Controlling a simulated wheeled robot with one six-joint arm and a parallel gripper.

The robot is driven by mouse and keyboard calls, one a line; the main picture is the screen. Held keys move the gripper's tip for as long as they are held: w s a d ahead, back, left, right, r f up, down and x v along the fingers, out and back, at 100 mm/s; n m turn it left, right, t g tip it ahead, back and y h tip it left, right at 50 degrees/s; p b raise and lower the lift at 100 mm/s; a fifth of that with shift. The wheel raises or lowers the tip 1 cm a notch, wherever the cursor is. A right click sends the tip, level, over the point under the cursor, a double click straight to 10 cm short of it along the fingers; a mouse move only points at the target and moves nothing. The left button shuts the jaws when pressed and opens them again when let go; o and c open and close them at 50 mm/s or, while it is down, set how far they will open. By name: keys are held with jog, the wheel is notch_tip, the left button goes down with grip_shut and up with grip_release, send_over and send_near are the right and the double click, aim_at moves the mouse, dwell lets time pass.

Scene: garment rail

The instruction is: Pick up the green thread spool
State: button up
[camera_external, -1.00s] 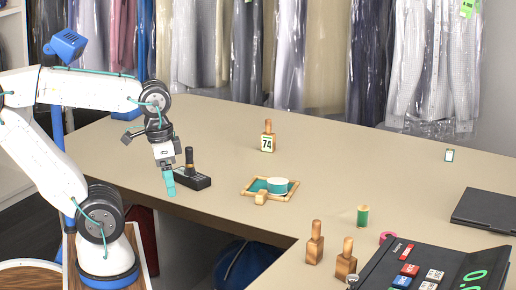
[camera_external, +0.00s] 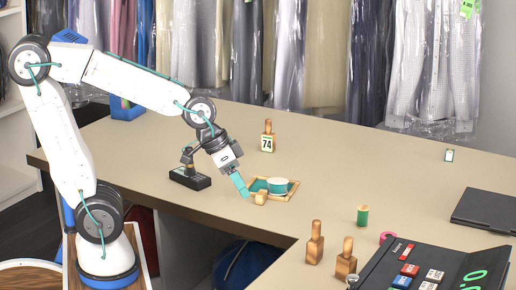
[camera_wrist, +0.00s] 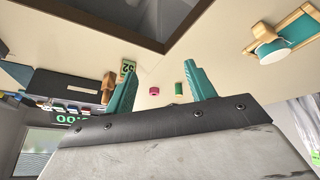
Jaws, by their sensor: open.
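The green thread spool (camera_external: 362,216) stands upright on the table, right of centre in the external view. It also shows small in the wrist view (camera_wrist: 179,89), between the two teal fingers and close to the right one in the picture. My gripper (camera_external: 243,189) is above the table beside the wooden tray, well to the left of the spool and apart from it. In the wrist view my gripper (camera_wrist: 165,88) has its fingers spread, with nothing held between them.
The wooden tray (camera_external: 270,200) holds a white-and-teal round item (camera_external: 278,186). A number 74 block (camera_external: 267,140) stands behind. A dark laptop-like slab (camera_external: 487,210) lies right.

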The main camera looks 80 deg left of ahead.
jog(key=w+d+f+t, duration=0.2)
jog(key=w+f+t, duration=0.1)
jog(key=w, duration=1.1)
jog(key=n+t+y, duration=0.2)
jog(key=t+y, duration=0.1)
jog(key=t, duration=0.2)
send_near(367, 209)
jog(key=shift+w+a+f, duration=0.15)
jog(key=shift+w+f, duration=0.2)
jog(key=shift+f, duration=0.2)
jog(key=shift+w+a+f, duration=0.15)
jog(key=shift+w+f, duration=0.25)
jog(key=shift+f, duration=0.1)
jog(key=x, duration=0.8)
jog(key=shift+w+d+r, duration=0.1)
jog(key=shift+d+r, duration=0.15)
jog(key=c, duration=1)
